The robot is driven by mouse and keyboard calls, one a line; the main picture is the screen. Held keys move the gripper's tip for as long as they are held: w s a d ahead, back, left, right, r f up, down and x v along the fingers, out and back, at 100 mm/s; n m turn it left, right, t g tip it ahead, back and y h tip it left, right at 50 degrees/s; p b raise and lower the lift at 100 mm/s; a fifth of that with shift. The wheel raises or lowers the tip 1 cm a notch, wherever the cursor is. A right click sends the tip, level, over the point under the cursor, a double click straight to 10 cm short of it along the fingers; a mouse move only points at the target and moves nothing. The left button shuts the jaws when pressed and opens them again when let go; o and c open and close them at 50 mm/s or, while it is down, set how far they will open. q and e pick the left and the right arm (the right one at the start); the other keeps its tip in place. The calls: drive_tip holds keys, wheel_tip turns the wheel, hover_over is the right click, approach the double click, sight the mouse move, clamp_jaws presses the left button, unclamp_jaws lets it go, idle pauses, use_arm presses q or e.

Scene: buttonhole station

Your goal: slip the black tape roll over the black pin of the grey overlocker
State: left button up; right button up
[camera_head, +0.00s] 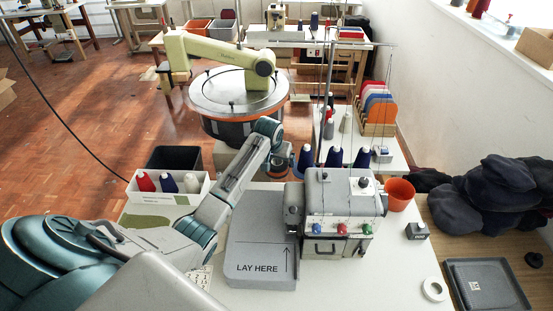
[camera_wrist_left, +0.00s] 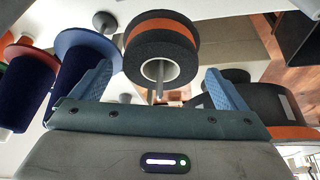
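The black tape roll (camera_wrist_left: 148,28) has an orange band and a pale core. It shows in the left wrist view, beyond the fingertips and between their lines, with clear gaps on both sides. A thin grey rod (camera_wrist_left: 160,88) shows at its hole; I cannot tell whether it passes through. My left gripper (camera_wrist_left: 159,68) is open and empty. In the head view my left gripper (camera_head: 288,160) is beside the back left of the grey overlocker (camera_head: 320,195), partly hidden. I cannot make out the black pin or the roll clearly there. My right gripper is not in view.
Blue thread cones (camera_head: 333,157) stand behind the overlocker and show close by in the left wrist view (camera_wrist_left: 85,68). A grey "LAY HERE" plate (camera_head: 262,240) lies left of it. An orange cup (camera_head: 399,193) and a white roll (camera_head: 433,290) are right. A white thread bin (camera_head: 165,197) stands left.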

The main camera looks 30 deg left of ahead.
use_arm(q)
drive_tip(key=shift+r, duration=0.1)
drive_tip(key=shift+s+r, duration=0.15)
drive_tip(key=shift+r, duration=0.15)
drive_tip(key=b+v, duration=0.3)
drive_tip(key=v, duration=0.7)
drive_tip(key=shift+s+f, duration=0.1)
drive_tip(key=shift+f, duration=0.1)
